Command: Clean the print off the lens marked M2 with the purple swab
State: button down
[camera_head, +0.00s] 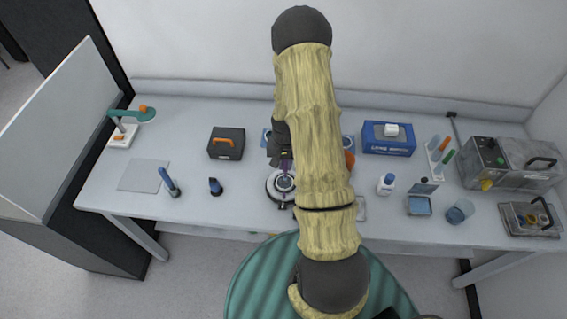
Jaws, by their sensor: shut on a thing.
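My gripper (284,154) points down over the middle of the bench, left of my arm. It is shut on the purple swab (286,166), of which only a short purple length shows. Just below the swab is a round lens (286,184) in a pale ring-shaped holder with a dark rim. The swab's tip is at or just above the lens; I cannot tell whether they touch. No M2 mark or print is readable at this size. My arm hides the bench to the right of the lens.
On the right are a blue wipes box (388,139), a white bottle (386,184), a glass (460,211) and a metal box (487,162).

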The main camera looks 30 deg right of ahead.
jog(key=shift+a, duration=0.1)
jog(key=shift+s+a, duration=0.2)
jog(key=shift+s, duration=0.05)
jog(key=shift+s+a+f, duration=0.1)
jog(key=shift+s+a, duration=0.05)
dwell(0.3)
jog(key=shift+s+a, duration=0.25)
jog(key=shift+a, duration=0.2)
dwell(0.3)
dwell(0.4)
jog(key=shift+r, duration=0.65)
jog(key=shift+d, duration=0.1)
